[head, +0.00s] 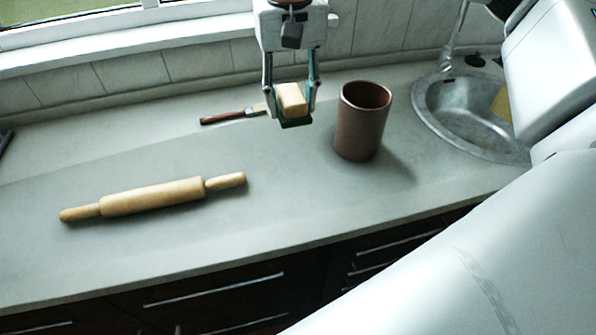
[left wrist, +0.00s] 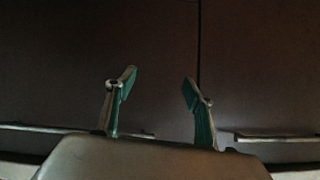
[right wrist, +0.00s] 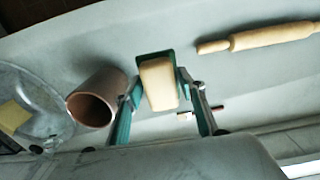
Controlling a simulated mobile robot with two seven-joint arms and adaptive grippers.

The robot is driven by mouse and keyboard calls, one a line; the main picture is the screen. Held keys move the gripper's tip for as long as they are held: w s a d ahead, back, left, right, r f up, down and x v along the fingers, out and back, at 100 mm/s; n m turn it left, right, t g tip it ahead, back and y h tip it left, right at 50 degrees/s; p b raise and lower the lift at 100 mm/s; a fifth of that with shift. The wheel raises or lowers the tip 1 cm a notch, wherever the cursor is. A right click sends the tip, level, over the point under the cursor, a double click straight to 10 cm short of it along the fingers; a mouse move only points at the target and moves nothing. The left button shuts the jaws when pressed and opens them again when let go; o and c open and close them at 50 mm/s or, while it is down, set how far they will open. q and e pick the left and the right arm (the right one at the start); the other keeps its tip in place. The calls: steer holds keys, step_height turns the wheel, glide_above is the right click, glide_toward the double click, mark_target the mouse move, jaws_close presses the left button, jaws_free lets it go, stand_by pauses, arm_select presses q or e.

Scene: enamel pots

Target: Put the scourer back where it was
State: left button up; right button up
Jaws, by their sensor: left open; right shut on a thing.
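My right gripper (head: 291,112) is shut on the scourer (head: 291,98), a pale yellow-beige block, and holds it over the back part of the counter (head: 300,200). In the right wrist view the scourer (right wrist: 159,84) sits between the green fingertips (right wrist: 157,80), with the counter behind it. It hangs left of the brown pot. My left gripper (left wrist: 158,88) is open and empty in the left wrist view, facing dark cabinet fronts. It is not seen in the head view.
A brown cylindrical pot (head: 361,125) stands right of the held scourer. A brush with a reddish handle (head: 228,117) lies behind left. A rolling pin (head: 152,196) lies front left. A round metal sink (head: 455,118), with a flat yellow thing (head: 503,104) at it, is right. The counter's front middle is clear.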

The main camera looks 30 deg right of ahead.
steer(key=shift+w+d, duration=0.1)
steer(key=shift+d, duration=0.1)
steer(key=b, duration=0.1)
glide_above(294, 179)
step_height(294, 179, down, 15)
steer(key=shift+f, duration=2.4)
steer(key=shift+f, duration=0.15)
steer(key=o, duration=1)
step_height(294, 179, up, 12)
steer(key=shift+r, duration=0.2)
